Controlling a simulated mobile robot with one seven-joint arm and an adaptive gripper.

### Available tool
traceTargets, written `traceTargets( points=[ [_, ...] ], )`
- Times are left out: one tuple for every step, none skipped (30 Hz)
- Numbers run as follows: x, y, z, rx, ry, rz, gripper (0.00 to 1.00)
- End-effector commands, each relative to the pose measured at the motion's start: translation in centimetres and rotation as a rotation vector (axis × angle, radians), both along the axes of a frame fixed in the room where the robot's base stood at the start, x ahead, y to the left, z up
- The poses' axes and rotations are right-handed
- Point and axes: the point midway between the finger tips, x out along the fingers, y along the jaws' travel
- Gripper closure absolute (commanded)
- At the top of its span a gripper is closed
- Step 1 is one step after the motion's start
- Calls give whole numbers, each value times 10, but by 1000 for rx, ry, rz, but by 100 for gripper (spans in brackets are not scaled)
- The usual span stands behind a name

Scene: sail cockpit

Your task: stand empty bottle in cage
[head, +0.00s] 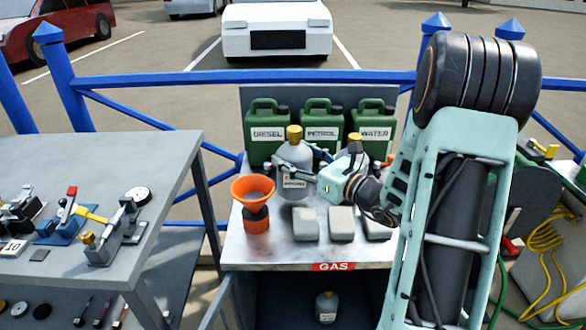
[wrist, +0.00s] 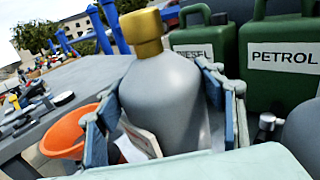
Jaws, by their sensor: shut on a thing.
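A grey bottle (head: 297,187) with a yellow cap stands upright at the worktop, left of centre. It also fills the middle of the wrist view (wrist: 172,90), with a pale label low on its front. My gripper (head: 295,172) reaches it from the right and is shut on its body, one finger on each side. The bottle's base is low at the worktop; I cannot tell whether it touches. A dark compartment under the worktop, below a red GAS label (head: 333,266), looks like the cage. A small grey bottle (head: 326,308) stands inside it.
Green DIESEL (head: 268,134), PETROL (head: 321,134) and WATER (head: 369,134) cans stand behind the bottle. An orange funnel (head: 252,188) is close on its left. Grey blocks (head: 306,224) lie in front. Another yellow-capped bottle (head: 355,141) is partly hidden by my gripper.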

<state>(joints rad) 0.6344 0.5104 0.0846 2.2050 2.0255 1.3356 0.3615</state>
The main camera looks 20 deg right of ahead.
Motion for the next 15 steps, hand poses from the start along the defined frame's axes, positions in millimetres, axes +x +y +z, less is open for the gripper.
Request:
traceTargets(
  points=[
    [3,2,-3,2,-5,2,91],
    [5,3,-6,2,-4,3,91],
    [6,3,-12,3,-2,3,91],
    [6,2,-17,3,-1,2,91],
    [6,2,-22,3,-1,2,91],
    [6,2,-28,4,0,2,91],
    [6,2,-31,3,-1,2,91],
    [6,2,-34,2,-2,2,91],
    [6,2,-35,1,-4,2,91],
    [6,2,-36,1,-4,2,91],
    [6,2,-35,1,-5,2,91],
    [6,2,-35,1,-5,2,91],
    [6,2,-35,1,-5,2,91],
    [6,2,-35,1,-5,2,91],
    [6,2,-34,1,-5,2,91]
  ],
)
